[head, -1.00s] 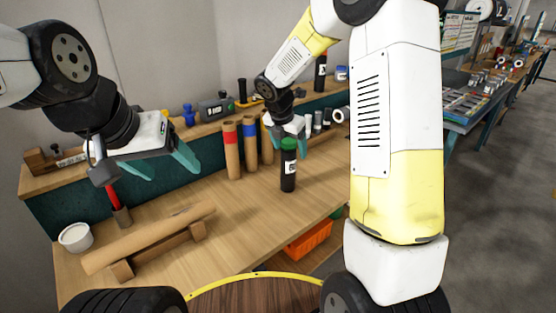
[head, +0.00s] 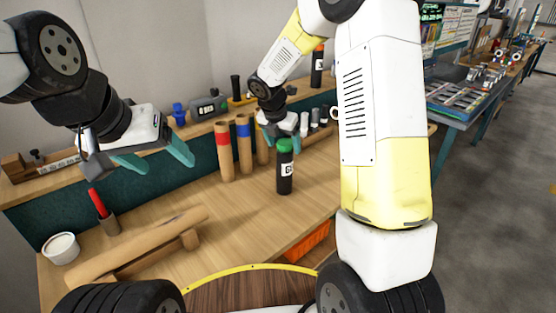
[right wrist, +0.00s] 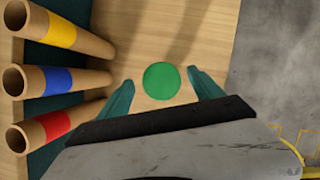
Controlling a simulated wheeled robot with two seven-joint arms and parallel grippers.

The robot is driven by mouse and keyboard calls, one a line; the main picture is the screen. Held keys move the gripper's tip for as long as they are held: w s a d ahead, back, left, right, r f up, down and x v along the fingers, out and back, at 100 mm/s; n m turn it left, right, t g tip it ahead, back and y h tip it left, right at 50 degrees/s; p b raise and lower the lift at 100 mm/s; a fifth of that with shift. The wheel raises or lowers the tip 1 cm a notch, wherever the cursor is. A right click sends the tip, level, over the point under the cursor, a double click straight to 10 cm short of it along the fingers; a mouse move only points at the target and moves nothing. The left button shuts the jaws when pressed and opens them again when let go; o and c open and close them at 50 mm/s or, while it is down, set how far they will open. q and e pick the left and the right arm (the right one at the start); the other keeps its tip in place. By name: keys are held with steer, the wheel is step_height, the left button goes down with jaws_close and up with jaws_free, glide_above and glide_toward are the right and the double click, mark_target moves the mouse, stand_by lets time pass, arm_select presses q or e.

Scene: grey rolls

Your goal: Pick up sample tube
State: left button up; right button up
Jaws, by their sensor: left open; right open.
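The sample tube (head: 285,172) is black with a green cap and a white label. It stands upright on the wooden workbench. My right gripper (head: 284,132) is open near the tube's top in the head view, and its fingers are partly hidden there. In the right wrist view the round green cap (right wrist: 161,80) shows from above between the two open teal fingers (right wrist: 160,84), with gaps on both sides. My left gripper (head: 160,160) is open and empty above the left part of the bench.
Cardboard rolls with red (head: 224,150), blue (head: 244,146) and yellow bands stand left of the tube. A large brown roll (head: 140,245) lies on a wooden cradle at the front left, beside a white cup (head: 61,248). Bare bench lies around the tube. An orange bin (head: 307,243) sits below.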

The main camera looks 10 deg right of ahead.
mark_target(286, 157)
steer(key=x, duration=0.4)
steer(key=s+x, duration=0.1)
steer(key=shift+w+f, duration=0.15)
steer(key=shift+f, duration=0.45)
steer(key=shift+w+d+f, duration=0.1)
steer(key=shift+w+f, duration=0.1)
steer(key=shift+f, duration=0.25)
steer(key=c, duration=1.5)
steer(key=shift+r, duration=0.1)
steer(key=shift+c, duration=0.2)
